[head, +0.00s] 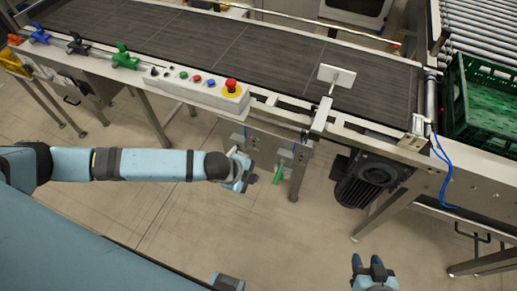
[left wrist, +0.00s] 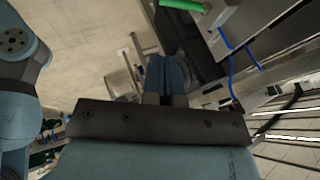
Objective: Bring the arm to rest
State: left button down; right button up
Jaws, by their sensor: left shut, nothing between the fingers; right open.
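My left arm reaches in from the left of the head view. Its gripper (head: 247,174) hangs in front of the conveyor's side, just left of a green handle (head: 279,175). In the left wrist view the left fingers (left wrist: 165,73) are together with nothing between them. I cannot tell from the head view whether the gripper touches anything. My right gripper (head: 367,263) shows at the bottom edge, over the floor, with its fingers pointing up the picture. It is open and empty. Most of the right arm is out of view.
The conveyor (head: 240,50) crosses the back, with a control box with a red button (head: 231,88) on its near rail. A motor (head: 368,182) hangs below its right end. A green crate (head: 485,110) stands at right. Blue cable (head: 440,170) hangs nearby. Floor in front is open.

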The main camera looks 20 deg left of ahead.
pick_arm(q)
jog(key=s+d+r+n+t+h, duration=0.3)
jog(key=s+d+n, duration=0.2)
jog(key=d+n, duration=0.35)
jog(key=s+a+f+n+t+y, duration=0.3)
jog(key=s+a+n, duration=0.4)
jog(key=a, duration=0.4)
jog(key=shift+f+n+y+p, duration=0.15)
jog(key=shift+n+y+p, duration=0.2)
jog(key=shift+y, duration=0.35)
